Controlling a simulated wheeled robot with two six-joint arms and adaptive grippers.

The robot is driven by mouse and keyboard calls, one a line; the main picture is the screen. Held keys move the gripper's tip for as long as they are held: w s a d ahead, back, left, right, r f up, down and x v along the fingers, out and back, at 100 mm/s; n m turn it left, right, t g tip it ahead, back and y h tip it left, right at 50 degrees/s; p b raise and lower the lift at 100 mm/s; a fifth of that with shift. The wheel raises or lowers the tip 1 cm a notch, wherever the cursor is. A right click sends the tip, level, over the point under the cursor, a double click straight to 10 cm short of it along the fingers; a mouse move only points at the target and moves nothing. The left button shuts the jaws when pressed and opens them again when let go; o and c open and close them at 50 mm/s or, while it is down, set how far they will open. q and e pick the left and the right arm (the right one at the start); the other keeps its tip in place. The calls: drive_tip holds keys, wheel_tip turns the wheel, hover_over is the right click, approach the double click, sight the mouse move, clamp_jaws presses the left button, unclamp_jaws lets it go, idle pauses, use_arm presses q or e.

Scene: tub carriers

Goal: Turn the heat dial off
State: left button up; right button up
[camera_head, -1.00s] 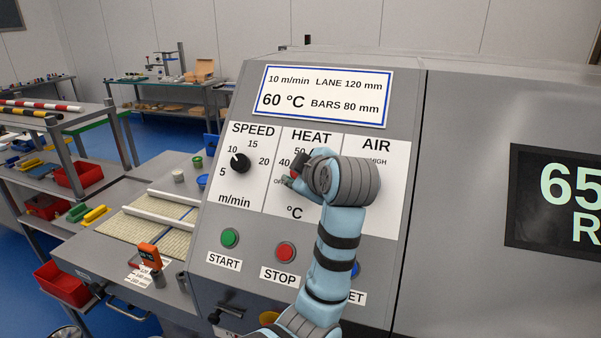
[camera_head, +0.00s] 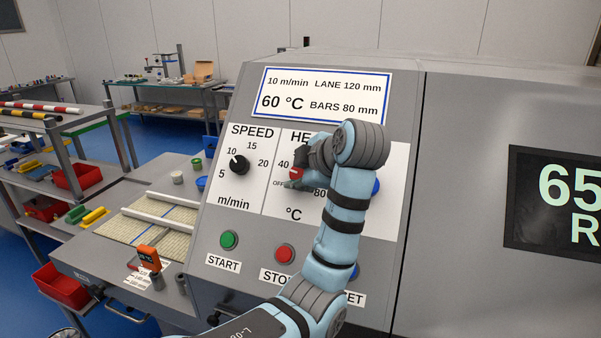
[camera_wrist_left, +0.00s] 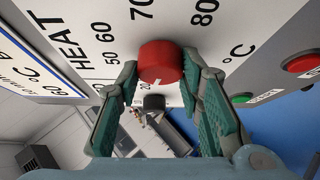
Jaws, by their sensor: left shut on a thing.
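The red heat dial (camera_head: 295,174) is on the HEAT panel of the grey machine, beside the 40 and OFF marks. My left gripper (camera_head: 301,171) is at the dial, coming from the right, and its wrist hides the upper part of the HEAT scale. In the left wrist view the red dial (camera_wrist_left: 160,62) sits between the two fingertips, one on each side, and the gripper is shut on it. My right gripper is not in view.
The black speed dial (camera_head: 240,163) is left of the heat dial. A blue knob (camera_head: 376,187) shows behind my arm. Green start (camera_head: 230,239) and red stop (camera_head: 285,254) buttons lie below. A display sign (camera_head: 323,94) is above.

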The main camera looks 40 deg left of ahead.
use_arm(q)
drive_tip(key=o, duration=1.2)
drive_tip(key=shift+c, duration=0.2)
